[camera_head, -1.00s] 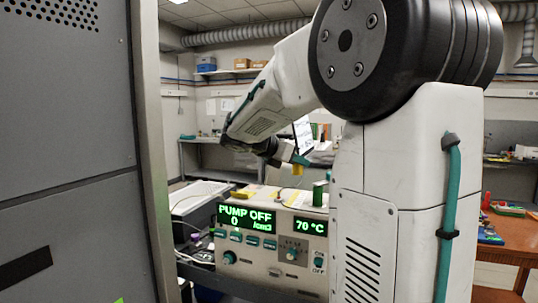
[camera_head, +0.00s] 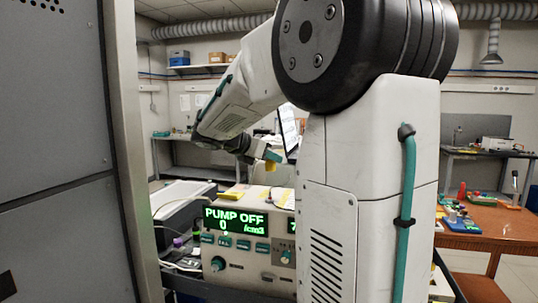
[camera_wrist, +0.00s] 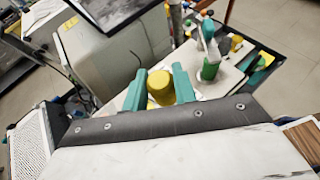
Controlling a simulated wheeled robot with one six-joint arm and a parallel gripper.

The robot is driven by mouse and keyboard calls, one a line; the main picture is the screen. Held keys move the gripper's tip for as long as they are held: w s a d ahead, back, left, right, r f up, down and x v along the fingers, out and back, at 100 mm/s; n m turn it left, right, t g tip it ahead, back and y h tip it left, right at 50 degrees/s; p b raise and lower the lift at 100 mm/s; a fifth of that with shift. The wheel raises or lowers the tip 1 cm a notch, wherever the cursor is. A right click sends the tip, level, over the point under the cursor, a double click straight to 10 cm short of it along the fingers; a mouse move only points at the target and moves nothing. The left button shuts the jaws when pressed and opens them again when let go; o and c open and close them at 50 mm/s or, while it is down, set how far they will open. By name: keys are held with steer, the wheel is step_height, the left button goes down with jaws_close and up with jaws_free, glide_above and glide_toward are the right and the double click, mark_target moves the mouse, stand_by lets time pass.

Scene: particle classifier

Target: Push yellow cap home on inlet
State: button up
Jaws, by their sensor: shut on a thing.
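In the wrist view the yellow cap (camera_wrist: 160,87) sits between the two teal fingers of my gripper (camera_wrist: 161,86), which are shut on it. In the head view my gripper (camera_head: 271,156) points down above the instrument box, with a bit of the yellow cap (camera_head: 270,165) showing below the fingers. The instrument (camera_head: 240,255) has a green display reading PUMP OFF, 0 /cm3. I cannot make out the inlet in either view.
A grey cabinet (camera_head: 60,120) stands close on the left. An orange-brown bench (camera_head: 480,225) with small coloured items is at the right. A monitor (camera_head: 289,132) stands behind the gripper. My own arm hides the right part of the instrument.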

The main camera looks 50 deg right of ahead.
glide_above(270, 192)
steer(key=shift+w+f, duration=0.15)
steer(key=shift+f, duration=2.4)
steer(key=shift+f, duration=1.8)
steer(key=o, duration=1)
steer(key=shift+r, duration=0.1)
steer(key=v, duration=0.7)
steer(key=shift+a+r, duration=0.1)
steer(key=shift+a, duration=0.25)
